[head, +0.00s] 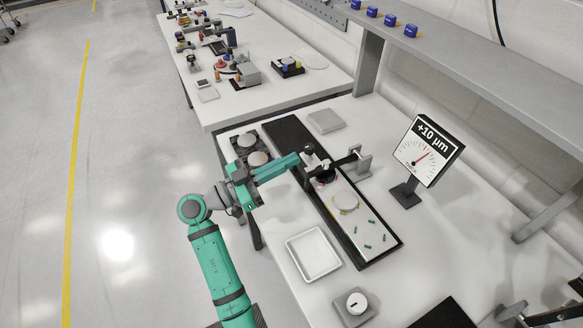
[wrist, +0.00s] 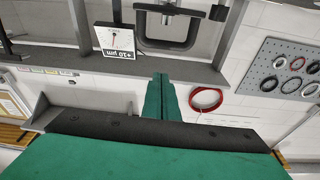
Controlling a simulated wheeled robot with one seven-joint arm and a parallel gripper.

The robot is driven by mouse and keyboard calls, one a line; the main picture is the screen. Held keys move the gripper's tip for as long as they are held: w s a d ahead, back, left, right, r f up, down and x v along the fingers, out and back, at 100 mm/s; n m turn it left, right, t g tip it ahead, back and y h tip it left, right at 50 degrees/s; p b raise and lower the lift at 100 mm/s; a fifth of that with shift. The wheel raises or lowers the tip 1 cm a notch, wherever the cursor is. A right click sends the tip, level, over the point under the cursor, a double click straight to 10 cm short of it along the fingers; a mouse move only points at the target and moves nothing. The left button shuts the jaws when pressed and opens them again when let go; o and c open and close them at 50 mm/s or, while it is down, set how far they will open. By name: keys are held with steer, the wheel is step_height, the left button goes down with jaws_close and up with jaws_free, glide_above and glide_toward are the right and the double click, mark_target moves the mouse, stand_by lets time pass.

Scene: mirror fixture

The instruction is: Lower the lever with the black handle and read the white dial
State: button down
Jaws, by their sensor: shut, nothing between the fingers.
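The white dial (head: 425,152) stands on a black post at the right of the table in the head view. Its header reads +10 µm, and its red needle points up and right. It also shows in the wrist view (wrist: 115,40). The lever's black handle (head: 308,150) is beside the tip of my green gripper (head: 298,159); I cannot tell whether they touch. A dark arm (head: 343,161) runs from a grey bracket (head: 362,160) towards a black cylinder (head: 325,174) over the black-edged board. My gripper, also in the wrist view (wrist: 160,78), is shut and empty.
The black-edged board (head: 383,250) holds a round white disc (head: 345,202) and several green pieces. A white tray (head: 332,270) and a grey block with a round knob (head: 355,303) stand in front. A grey shelf (head: 480,70) runs along the back.

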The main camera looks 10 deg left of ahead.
steer(key=s+a+f, duration=0.4)
steer(key=a, duration=0.3)
steer(key=shift+s+f, duration=0.35)
steer(key=shift+f, duration=0.05)
